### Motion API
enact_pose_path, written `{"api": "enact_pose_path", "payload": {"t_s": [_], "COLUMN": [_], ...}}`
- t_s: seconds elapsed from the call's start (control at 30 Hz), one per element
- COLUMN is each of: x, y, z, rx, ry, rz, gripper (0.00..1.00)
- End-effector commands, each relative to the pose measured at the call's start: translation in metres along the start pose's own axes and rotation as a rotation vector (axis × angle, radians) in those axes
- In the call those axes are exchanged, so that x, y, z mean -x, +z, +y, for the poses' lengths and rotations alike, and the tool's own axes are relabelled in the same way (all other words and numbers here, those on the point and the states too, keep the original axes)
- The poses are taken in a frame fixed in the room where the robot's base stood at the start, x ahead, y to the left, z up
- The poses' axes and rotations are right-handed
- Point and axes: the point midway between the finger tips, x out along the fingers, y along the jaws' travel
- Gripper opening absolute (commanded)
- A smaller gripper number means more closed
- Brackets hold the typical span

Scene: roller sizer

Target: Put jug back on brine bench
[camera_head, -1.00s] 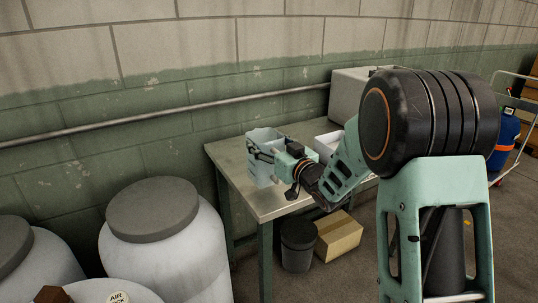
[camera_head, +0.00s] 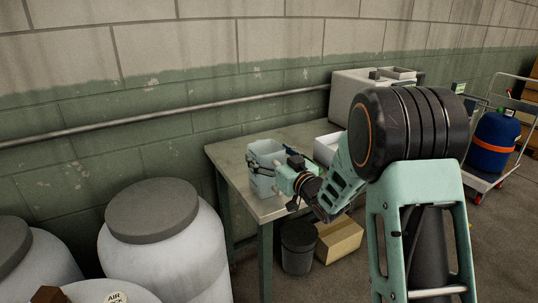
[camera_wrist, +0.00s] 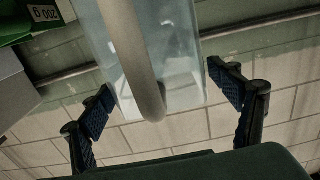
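The pale translucent jug (camera_head: 265,183) is upright at the left end of the brine bench (camera_head: 236,171) in the head view. Its base looks to be on the bench top, partly hidden by my gripper (camera_head: 276,164). In the wrist view the jug (camera_wrist: 185,50) fills the top middle, with its curved handle (camera_wrist: 146,70) towards the camera. My gripper (camera_wrist: 160,88) is open, its two fingers spread wide on either side of the jug. The handle lies between them, clear of the pads. Fingertip contact with the jug's sides is hard to tell.
A white tray (camera_head: 325,148) and a grey box (camera_head: 348,92) stand further along the bench. A dark bucket (camera_head: 298,247) and a cardboard box (camera_head: 340,238) sit beneath it. Large lidded barrels (camera_head: 165,250) stand left. A wall pipe (camera_head: 180,112) runs behind.

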Motion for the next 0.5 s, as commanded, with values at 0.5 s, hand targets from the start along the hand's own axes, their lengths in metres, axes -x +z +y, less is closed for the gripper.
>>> {"api": "enact_pose_path", "payload": {"t_s": [0.5], "x": [0.027], "y": [-0.003], "z": [0.001], "rx": [-0.001], "ry": [0.002], "rz": [-0.001], "gripper": [0.83]}}
